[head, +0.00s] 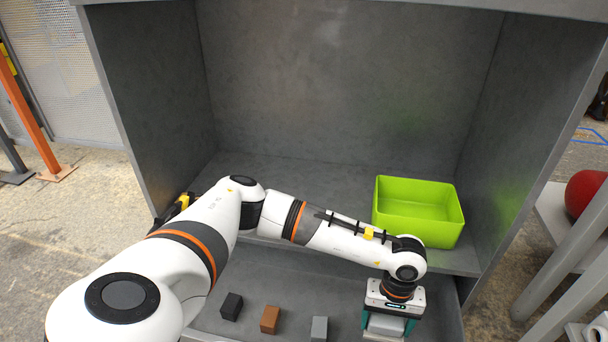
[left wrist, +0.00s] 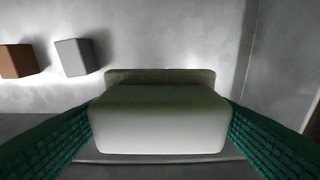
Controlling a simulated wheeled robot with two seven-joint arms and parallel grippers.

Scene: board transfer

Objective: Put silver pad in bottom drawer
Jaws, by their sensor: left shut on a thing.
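My left gripper (head: 388,322) is at the lower right of the head view, pointing down over the lower grey surface (head: 275,285). Its teal fingers are shut on a pale silver-grey pad (head: 385,325). In the left wrist view the pad (left wrist: 160,125) fills the space between the two green fingers, with rounded edges and a darker strip along its far side. I cannot tell whether the pad touches the surface below it. I cannot tell whether the lower surface is a drawer floor. My right gripper is not in view.
A black block (head: 231,306), a brown block (head: 270,319) and a grey block (head: 319,328) stand in a row left of the gripper. A lime green bin (head: 418,210) stands on the upper shelf. Grey side walls enclose the shelf. A red round thing (head: 587,191) is outside, right.

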